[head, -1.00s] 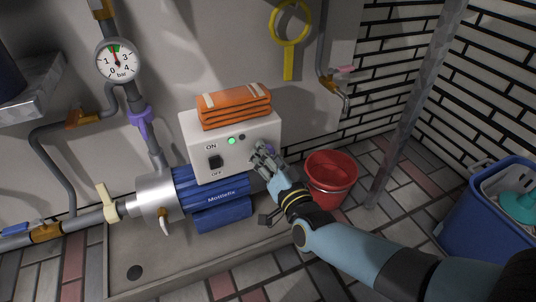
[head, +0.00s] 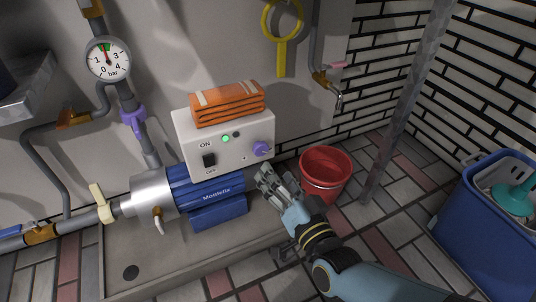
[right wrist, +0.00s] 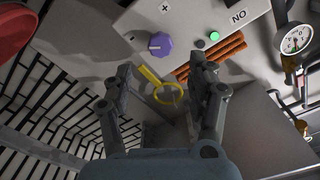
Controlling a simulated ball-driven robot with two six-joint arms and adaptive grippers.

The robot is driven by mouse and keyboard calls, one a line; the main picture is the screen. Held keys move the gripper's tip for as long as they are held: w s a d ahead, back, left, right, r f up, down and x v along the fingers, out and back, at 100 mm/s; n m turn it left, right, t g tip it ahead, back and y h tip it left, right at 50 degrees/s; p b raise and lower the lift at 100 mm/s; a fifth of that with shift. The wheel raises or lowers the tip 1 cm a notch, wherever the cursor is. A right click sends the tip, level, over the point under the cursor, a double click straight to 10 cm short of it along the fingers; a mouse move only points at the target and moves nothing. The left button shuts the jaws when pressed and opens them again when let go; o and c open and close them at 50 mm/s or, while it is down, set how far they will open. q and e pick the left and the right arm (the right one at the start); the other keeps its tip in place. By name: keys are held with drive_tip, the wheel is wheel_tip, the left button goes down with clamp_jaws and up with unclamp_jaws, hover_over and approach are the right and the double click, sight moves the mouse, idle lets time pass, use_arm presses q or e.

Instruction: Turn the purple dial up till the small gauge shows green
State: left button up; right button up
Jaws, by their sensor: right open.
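The purple dial (head: 261,148) sits on the front of the white control box (head: 222,163), at its right side. It also shows in the right wrist view (right wrist: 159,45), beyond the fingers. The small round gauge (head: 108,60) is at the upper left on a grey pipe. My left gripper is not in view.
A green lamp (head: 226,139) is lit above a black ON/OFF switch (head: 209,160). Folded orange cloth (head: 228,104) lies on the box. A blue pump motor (head: 216,196) is below. A red bucket (head: 325,172) stands close right of my gripper; a blue cooler (head: 487,235) is farther right.

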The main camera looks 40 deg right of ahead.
drive_tip(key=shift+v, duration=1.65)
